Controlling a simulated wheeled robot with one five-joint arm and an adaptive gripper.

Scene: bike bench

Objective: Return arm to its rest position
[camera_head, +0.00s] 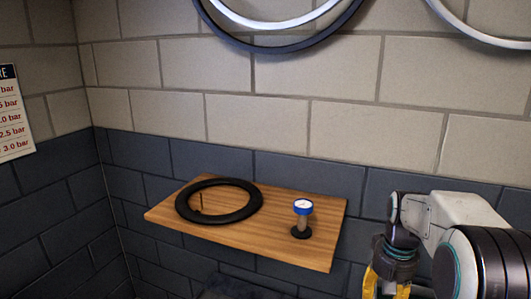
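My arm is at the lower right of the head view, with white and dark links. My gripper (385,283) hangs below the dark wrist, with yellow parts showing, and is cut off by the bottom edge. Its fingertips are not clearly visible, so I cannot tell whether it is open or shut or holds anything. It is to the right of the wooden shelf (257,225) and appears apart from it.
A black ring like a tyre (219,219) lies on the shelf's left part, with a thin upright stem inside it. A small gauge with a blue-rimmed top (303,208) stands at the right. Wheels (280,45) hang on the brick wall. A pressure poster (12,115) is at left.

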